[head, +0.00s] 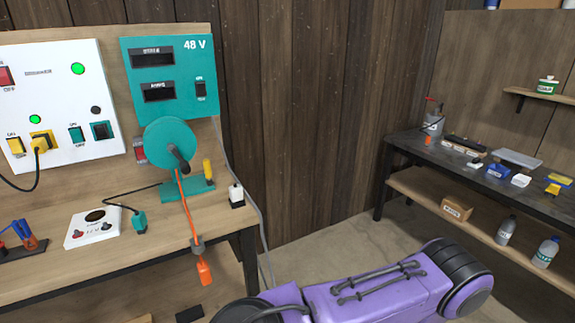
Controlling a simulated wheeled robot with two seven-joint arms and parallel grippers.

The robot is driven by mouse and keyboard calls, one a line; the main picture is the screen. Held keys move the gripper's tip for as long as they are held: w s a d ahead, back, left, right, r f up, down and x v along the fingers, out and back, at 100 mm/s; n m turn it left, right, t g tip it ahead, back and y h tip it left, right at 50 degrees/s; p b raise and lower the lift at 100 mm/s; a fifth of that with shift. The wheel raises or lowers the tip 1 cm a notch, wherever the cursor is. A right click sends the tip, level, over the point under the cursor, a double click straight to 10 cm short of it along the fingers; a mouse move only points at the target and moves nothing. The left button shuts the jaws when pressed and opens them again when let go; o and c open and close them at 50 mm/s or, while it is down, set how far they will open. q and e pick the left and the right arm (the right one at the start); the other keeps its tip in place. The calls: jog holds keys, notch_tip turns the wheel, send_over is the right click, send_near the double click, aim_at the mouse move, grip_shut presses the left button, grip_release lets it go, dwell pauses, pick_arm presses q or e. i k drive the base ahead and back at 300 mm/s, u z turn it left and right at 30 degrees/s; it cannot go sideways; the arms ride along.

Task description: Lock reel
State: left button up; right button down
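The teal reel (160,143) stands on a teal base (180,193) at the right end of the workbench. A dark crank handle (179,160) sits on its face. A yellow lever (208,169) stands nearly upright at the right of the base; I cannot tell whether it is latched. An orange line (187,212) runs down from the reel through a grey piece (196,246) at the bench edge. An orange end piece (205,273) hangs below it. Neither of my grippers is in view.
On the workbench (110,275) are a white box (91,228), a teal plug (139,221) and a white-and-black block (237,195). A white panel (60,105) and a teal 48 V panel (180,80) stand behind. A dark table (410,148) with supplies is at right.

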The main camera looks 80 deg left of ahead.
aim_at(207, 165)
jog(key=z, duration=0.25)
jog(key=k, duration=1.5)
jog(key=u, duration=0.7)
